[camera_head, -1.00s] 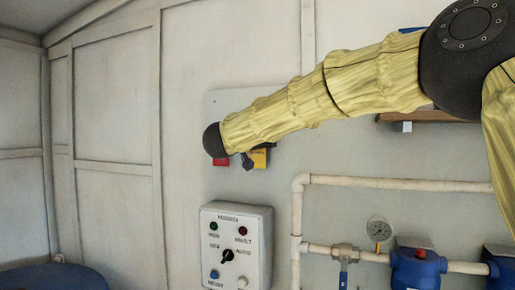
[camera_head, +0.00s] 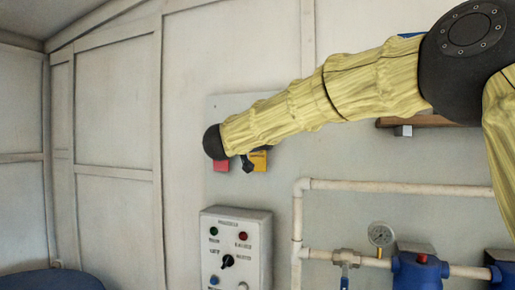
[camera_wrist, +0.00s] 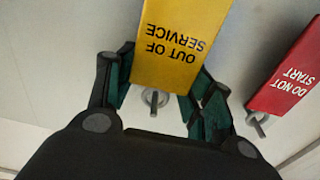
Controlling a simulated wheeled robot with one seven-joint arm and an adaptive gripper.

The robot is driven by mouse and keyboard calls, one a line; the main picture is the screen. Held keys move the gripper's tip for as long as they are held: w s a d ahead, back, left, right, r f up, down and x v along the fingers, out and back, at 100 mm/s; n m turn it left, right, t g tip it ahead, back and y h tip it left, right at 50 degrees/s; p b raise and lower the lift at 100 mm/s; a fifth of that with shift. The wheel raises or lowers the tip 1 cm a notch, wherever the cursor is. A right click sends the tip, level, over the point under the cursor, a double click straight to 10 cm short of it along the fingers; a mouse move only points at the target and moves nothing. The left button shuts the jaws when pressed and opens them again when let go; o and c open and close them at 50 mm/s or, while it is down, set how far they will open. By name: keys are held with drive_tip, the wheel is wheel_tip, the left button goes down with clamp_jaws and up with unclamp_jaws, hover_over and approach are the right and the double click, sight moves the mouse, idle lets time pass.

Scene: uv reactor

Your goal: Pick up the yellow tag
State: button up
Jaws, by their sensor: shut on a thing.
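The yellow tag (camera_wrist: 178,45), reading OUT OF SERVICE upside down, lies between the fingers of my gripper (camera_wrist: 163,78) in the wrist view. The fingers are shut on it, one at each side edge. A metal hook (camera_wrist: 155,98) shows at the tag's end, and I cannot tell whether the tag still hangs on it. In the head view the yellow tag (camera_head: 259,160) shows partly beside my gripper (camera_head: 252,159), in front of the pale board.
A red DO NOT START tag (camera_wrist: 290,75) hangs close to the right in the wrist view, on its own hook (camera_wrist: 258,123). Below the board are a control box (camera_head: 236,245) and white pipes (camera_head: 390,185) with a gauge (camera_head: 380,234).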

drive_tip(key=b+v, duration=0.5)
drive_tip(key=v, duration=1.3)
drive_tip(key=shift+a, duration=0.1)
